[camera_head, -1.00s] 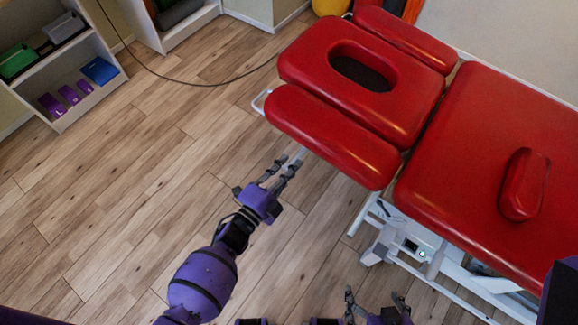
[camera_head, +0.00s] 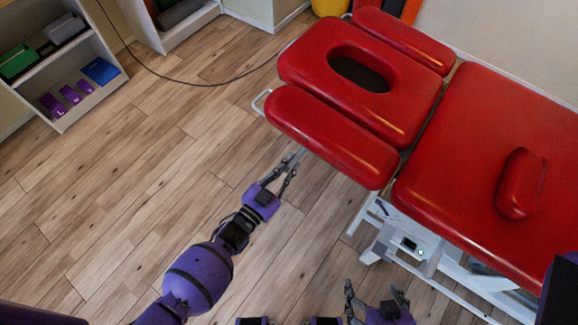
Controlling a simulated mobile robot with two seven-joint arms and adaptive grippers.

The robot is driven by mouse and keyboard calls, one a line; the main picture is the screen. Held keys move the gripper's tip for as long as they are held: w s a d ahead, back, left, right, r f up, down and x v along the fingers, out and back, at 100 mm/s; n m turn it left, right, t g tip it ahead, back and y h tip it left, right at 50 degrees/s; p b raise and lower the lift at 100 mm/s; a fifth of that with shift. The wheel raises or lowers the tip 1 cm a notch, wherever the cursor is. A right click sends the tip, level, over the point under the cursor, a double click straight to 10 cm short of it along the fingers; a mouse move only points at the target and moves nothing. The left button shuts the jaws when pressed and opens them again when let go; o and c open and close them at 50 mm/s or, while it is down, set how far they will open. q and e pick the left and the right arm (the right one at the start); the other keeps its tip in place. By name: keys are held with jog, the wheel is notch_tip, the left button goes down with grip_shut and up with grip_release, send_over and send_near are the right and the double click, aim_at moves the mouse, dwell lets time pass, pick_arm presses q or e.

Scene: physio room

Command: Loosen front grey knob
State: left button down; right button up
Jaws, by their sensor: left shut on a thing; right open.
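The treatment table is red, with a split head end. Its near armrest pad (camera_head: 330,137) sticks out to the left. My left gripper (camera_head: 287,172) is just below this pad's front edge, its fingers close together on a thin light-grey piece (camera_head: 298,155), which looks like the front grey knob. The fingers hide most of it, and its upper end runs under the pad. My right gripper (camera_head: 376,297) is open and empty at the bottom of the view, below the table's white frame (camera_head: 375,222).
The table's head pad (camera_head: 330,38) has an oval face hole. A small red cushion (camera_head: 522,184) lies on the main pad (camera_head: 480,150). A shelf (camera_head: 60,85) with boxes stands upper left. A cable (camera_head: 190,82) crosses the floor. The floor at left is clear.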

pick_arm(q)
jog(key=shift+n, duration=0.7)
jog(key=c, duration=1.8)
grip_release()
jog(key=v, duration=1.2)
jog(key=shift+f, duration=0.1)
